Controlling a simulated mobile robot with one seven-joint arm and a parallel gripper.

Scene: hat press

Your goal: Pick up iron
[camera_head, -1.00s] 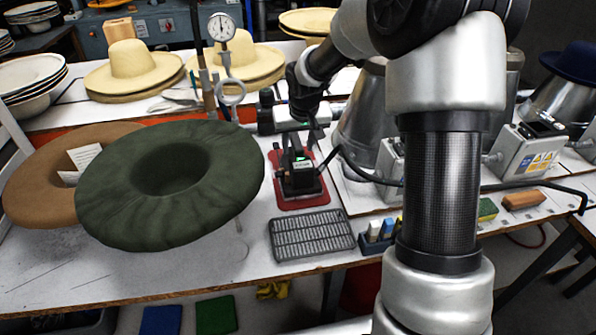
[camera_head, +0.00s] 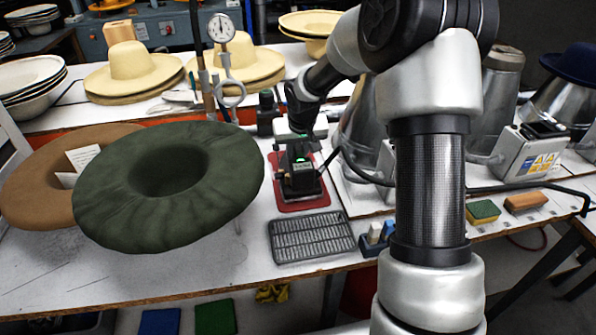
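A dark iron (camera_head: 301,183) sits on a red mat (camera_head: 302,208) near the middle of the table. My gripper (camera_head: 299,157) is directly above it, pointing down at its top. From here the gripper's dark fingers and the iron's dark upper part run together. I cannot tell whether the fingers are around the handle or just above it, nor whether they are open or shut. A dark cord rises from the right side of the iron.
A grey metal grate (camera_head: 311,236) lies just in front of the mat. A green felt hat (camera_head: 170,187) stands close on the left. Metal hat-press cones (camera_head: 360,130) stand to the right, with my arm in front of them. Small blocks (camera_head: 378,234) stand beside the grate.

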